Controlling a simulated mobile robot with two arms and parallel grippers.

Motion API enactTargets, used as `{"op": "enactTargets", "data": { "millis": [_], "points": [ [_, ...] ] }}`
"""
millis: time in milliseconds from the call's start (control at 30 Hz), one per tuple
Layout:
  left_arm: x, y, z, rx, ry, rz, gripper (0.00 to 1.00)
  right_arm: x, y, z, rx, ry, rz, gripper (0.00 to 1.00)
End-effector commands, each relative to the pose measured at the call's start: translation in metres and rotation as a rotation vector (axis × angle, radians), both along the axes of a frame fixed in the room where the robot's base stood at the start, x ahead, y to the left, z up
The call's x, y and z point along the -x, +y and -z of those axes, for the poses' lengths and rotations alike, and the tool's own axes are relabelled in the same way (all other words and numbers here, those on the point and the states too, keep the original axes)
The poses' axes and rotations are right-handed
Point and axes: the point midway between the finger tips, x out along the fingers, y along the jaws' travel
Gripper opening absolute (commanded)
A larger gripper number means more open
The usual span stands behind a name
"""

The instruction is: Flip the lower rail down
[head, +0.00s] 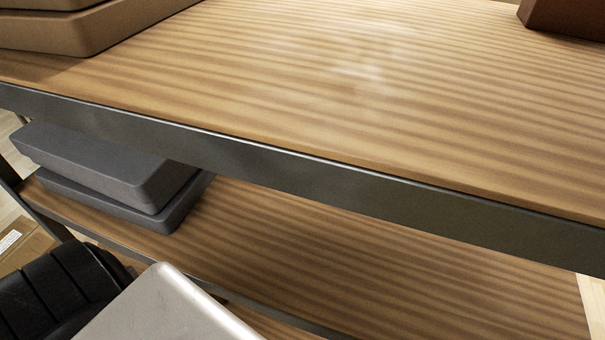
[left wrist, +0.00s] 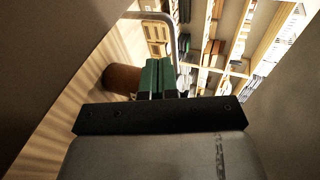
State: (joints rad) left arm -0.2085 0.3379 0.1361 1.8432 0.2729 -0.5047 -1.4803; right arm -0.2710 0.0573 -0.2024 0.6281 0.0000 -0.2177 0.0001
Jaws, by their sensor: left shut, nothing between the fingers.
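In the left wrist view my left gripper (left wrist: 158,78) shows its two green fingers side by side, shut with nothing between them. A grey bent metal tube (left wrist: 172,32) curves around beyond the fingertips; I cannot tell whether it is the lower rail or whether the fingers touch it. In the head view the dark metal edge (head: 300,176) of the upper shelf runs across the picture. A thinner dark edge (head: 282,322) runs along the lower shelf. No separate flip rail is clear there. My left gripper's fingers are out of the head view, and my right gripper is in neither view.
The upper wooden shelf (head: 330,90) holds tan boxes (head: 90,32) at left and a brown box (head: 570,16) at right. Grey stacked trays (head: 110,165) sit on the lower shelf (head: 400,265), which is otherwise largely bare. A brown cylinder (left wrist: 122,78) stands beyond my gripper.

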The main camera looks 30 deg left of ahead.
Motion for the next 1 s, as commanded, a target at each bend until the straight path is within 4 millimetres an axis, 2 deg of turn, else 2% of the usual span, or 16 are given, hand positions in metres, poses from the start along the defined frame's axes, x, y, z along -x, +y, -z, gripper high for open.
{"op": "enactTargets", "data": {
  "millis": [200,300,433,600,700,833,1000],
  "points": [
    [0.000,0.000,0.000,0.002,0.001,-0.001,0.00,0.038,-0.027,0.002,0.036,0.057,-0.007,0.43],
    [-0.004,0.000,0.003,0.003,0.002,-0.001,0.00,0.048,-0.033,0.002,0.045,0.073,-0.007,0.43],
    [-0.019,0.001,0.008,0.003,0.000,-0.003,0.00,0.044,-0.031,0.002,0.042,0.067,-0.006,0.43],
    [-0.052,0.003,0.022,0.006,0.000,-0.003,0.00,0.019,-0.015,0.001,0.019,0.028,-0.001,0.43],
    [-0.070,0.005,0.030,0.005,0.001,-0.002,0.00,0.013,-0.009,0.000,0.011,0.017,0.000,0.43],
    [-0.094,0.006,0.046,0.005,0.000,-0.002,0.00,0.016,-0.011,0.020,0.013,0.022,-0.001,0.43],
    [-0.118,0.008,0.048,0.004,-0.001,-0.002,0.00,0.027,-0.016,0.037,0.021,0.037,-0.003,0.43]
  ]
}}
